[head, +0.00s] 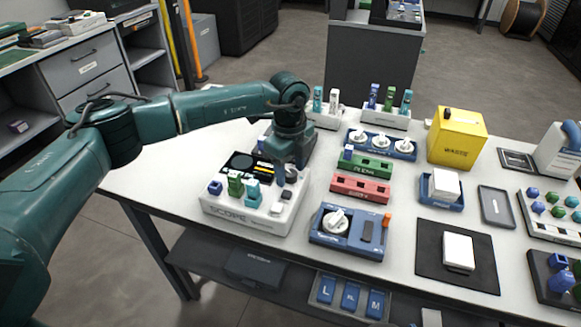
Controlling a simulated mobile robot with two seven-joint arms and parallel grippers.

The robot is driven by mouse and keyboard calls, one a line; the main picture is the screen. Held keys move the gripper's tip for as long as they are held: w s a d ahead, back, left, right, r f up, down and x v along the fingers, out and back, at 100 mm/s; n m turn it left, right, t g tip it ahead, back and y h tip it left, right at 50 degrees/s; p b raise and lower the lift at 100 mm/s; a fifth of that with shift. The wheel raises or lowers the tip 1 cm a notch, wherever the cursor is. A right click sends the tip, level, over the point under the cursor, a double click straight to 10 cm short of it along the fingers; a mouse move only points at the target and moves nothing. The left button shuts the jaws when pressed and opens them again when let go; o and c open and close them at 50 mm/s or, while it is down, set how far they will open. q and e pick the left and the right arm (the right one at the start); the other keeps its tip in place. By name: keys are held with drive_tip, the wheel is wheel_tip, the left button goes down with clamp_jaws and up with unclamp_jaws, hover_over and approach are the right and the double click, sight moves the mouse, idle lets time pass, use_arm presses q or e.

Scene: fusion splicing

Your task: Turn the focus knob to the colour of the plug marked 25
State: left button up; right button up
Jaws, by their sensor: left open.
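The white scope unit (240,222) stands at the table's left front, with a dark screen panel on its top. A blue plug (215,187), a green plug (235,184) and a teal plug (253,192) stand along its front. My left gripper (289,173) is open and points down over the scope's back right part. A small dark-blue part shows just below its fingers; I cannot tell whether they touch it. I cannot make out the focus knob, and the gripper hides part of that area. No mark 25 is legible on any plug. My right gripper is not in view.
Right of the scope stands a blue unit (325,243) with a white knob (336,221). Green (365,167) and red (360,189) blocks lie behind it.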

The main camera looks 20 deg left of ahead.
use_arm(q)
drive_tip(key=shift+c, duration=0.5)
drive_tip(key=c, duration=0.9)
drive_tip(key=shift+m, duration=0.3)
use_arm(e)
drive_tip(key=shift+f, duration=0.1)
use_arm(q)
drive_tip(key=m+b, duration=0.1)
drive_tip(key=m, duration=0.4)
drive_tip(key=shift+f+m, duration=0.1)
drive_tip(key=shift+m, duration=0.2)
drive_tip(key=m+b, duration=0.1)
drive_tip(key=m, duration=0.2)
drive_tip(key=shift+m, duration=0.4)
drive_tip(key=shift+m+b, duration=0.3)
drive_tip(key=shift+m, duration=0.5)
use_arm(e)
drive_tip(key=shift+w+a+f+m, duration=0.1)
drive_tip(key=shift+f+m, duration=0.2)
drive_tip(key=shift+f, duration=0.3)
